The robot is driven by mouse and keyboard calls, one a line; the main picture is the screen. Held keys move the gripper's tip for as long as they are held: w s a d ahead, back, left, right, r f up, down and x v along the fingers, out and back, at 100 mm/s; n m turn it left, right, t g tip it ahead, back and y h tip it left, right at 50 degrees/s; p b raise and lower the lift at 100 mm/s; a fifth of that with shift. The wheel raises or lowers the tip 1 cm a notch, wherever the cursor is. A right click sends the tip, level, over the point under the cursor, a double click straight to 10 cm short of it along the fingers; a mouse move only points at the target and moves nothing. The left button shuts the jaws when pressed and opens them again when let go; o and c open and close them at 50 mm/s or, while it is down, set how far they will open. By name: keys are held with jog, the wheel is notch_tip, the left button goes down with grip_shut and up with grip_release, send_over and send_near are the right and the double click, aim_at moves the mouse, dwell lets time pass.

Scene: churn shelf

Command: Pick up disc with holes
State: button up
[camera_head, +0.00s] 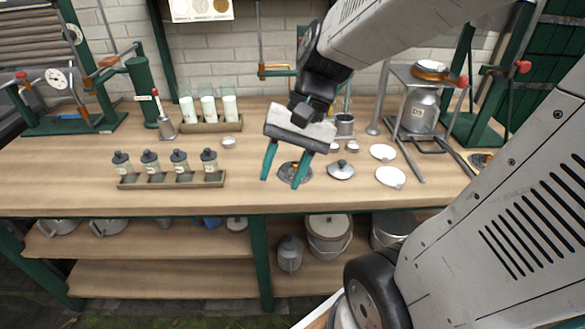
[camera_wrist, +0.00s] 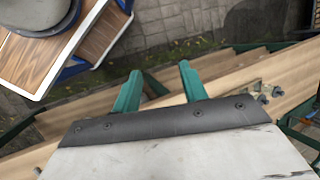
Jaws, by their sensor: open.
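My gripper (camera_head: 281,182) hangs above the middle of the wooden bench, its two green fingers apart and nothing visible between them. It also shows open and empty in the wrist view (camera_wrist: 160,70). A small round grey dish with a dark and amber middle (camera_head: 303,171) lies behind the fingers, partly hidden. Two flat white discs, one farther back (camera_head: 383,152) and one nearer (camera_head: 391,177), lie to the right of my gripper. A domed metal lid with a knob (camera_head: 341,169) lies between. I cannot make out holes in any disc, so I cannot tell which is the named one.
A rack of several dark-capped jars (camera_head: 170,179) stands left of my gripper. White-filled glasses in a tray (camera_head: 210,127) stand behind it. A metal can on a stand (camera_head: 419,108) is at the right. The front middle of the bench (camera_head: 245,198) is clear.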

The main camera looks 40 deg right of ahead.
jog(key=w+d+f+m+t+y, duration=0.1)
jog(key=w+d+f+m+y, duration=0.2)
jog(key=w+m, duration=0.25)
jog(key=m+t, duration=1)
jog(key=m, duration=0.6)
send_near(295, 163)
jog(key=shift+x, duration=1.2)
jog(key=shift+a+f, duration=0.15)
jog(key=shift+f, duration=0.1)
jog(key=x, duration=0.7)
jog(key=shift+w+f, duration=0.1)
jog(key=shift+w, duration=0.1)
jog(key=shift+c, duration=0.3)
grip_shut()
